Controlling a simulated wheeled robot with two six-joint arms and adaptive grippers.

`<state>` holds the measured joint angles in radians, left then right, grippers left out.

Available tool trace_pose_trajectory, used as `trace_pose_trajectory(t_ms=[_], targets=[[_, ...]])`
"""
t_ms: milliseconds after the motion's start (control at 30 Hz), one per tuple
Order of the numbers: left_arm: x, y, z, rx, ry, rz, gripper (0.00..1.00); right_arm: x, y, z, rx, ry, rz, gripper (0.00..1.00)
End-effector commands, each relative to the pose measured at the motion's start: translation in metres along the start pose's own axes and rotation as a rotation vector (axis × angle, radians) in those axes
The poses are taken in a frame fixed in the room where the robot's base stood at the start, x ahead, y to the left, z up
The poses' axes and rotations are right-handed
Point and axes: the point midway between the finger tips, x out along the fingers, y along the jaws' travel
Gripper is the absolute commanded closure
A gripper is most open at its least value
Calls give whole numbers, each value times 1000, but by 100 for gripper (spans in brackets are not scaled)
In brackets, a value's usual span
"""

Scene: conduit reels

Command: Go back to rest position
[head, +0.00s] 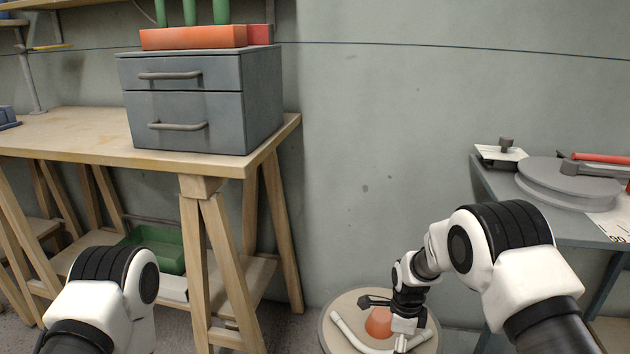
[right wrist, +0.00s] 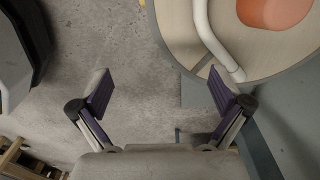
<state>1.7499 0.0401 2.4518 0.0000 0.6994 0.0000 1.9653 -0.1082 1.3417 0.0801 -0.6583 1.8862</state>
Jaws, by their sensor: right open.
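My right arm reaches down to the lower middle of the head view, and its gripper (right wrist: 162,92) is open. In the right wrist view its two purple-padded fingers are spread wide with only grey floor between them. The round wooden reel (head: 331,345) lies below and around the gripper in the head view. It has an orange core (head: 378,323) and a white conduit (head: 350,337). The conduit (right wrist: 210,40) passes close to the right finger in the wrist view; contact cannot be told. My left arm shows at the lower left, with its gripper out of view.
A wooden trestle table (head: 75,140) with a grey drawer cabinet (head: 190,105) stands at the left. A green bin (head: 160,249) sits on its lower shelf. A grey table (head: 492,200) with a round grey device (head: 568,182) stands at the right. Between them is bare wall.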

Motion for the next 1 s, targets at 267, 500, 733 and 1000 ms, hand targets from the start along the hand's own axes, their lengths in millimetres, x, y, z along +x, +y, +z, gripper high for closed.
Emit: trace_pose_trajectory(t_ms=[267, 500, 733, 1000], targets=[[-2, 0, -1, 0, 3, 0, 47, 41, 50, -30, 28, 36, 131, 0], [-5, 0, -1, 0, 3, 0, 47, 90, 128, -71, -29, 64, 249, 0], [-9, 0, -1, 0, 3, 0, 47, 131, 274, -135, -503, 2, 324, 0], [-10, 0, -1, 0, 3, 0, 47, 109, 351, -161, -1324, -68, 147, 0]])
